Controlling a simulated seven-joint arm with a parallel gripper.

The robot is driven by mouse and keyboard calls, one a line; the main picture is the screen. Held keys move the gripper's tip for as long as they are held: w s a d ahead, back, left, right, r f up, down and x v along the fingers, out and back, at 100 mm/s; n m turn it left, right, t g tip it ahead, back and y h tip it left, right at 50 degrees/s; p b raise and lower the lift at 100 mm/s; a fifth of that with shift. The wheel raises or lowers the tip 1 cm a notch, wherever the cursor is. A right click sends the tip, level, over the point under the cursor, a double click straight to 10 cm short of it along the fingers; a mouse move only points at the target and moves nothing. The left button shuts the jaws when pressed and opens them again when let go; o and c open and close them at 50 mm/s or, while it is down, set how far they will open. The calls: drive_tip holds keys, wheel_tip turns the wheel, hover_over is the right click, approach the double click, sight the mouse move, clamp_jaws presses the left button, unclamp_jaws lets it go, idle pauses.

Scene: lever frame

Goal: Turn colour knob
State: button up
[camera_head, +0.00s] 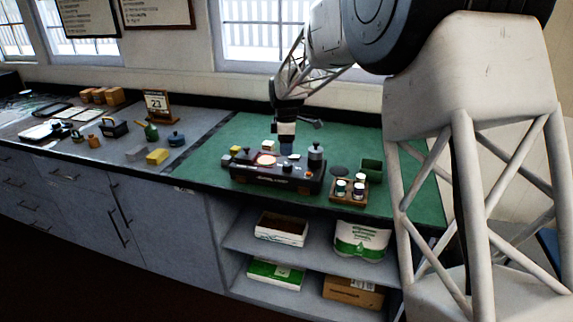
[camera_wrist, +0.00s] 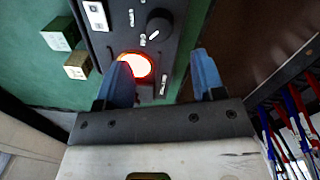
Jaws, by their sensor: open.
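A black control box (camera_head: 272,184) sits on the green mat, and its panel fills the upper middle of the wrist view. A round dark knob (camera_wrist: 160,25) with a pale pointer mark is on the panel; I cannot tell for certain whether it is the colour knob. Beside it a round lamp (camera_wrist: 133,66) glows red-white; the lamp also shows in the head view (camera_head: 265,160). My gripper (camera_wrist: 161,62) has its two blue fingers apart with nothing between them. The left finger partly covers the lamp.
Two small blocks, one pale (camera_wrist: 60,33) and one cream (camera_wrist: 78,65), stand left of the box. On its right are a tray of small jars (camera_head: 337,196) and a green bin (camera_head: 371,168).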

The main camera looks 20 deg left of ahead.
sight(286, 164)
drive_tip(key=shift+f, duration=0.15)
drive_tip(key=shift+w+f, duration=0.15)
drive_tip(key=shift+f, duration=3.6)
drive_tip(key=shift+c, duration=0.2)
drive_tip(key=c, duration=0.9)
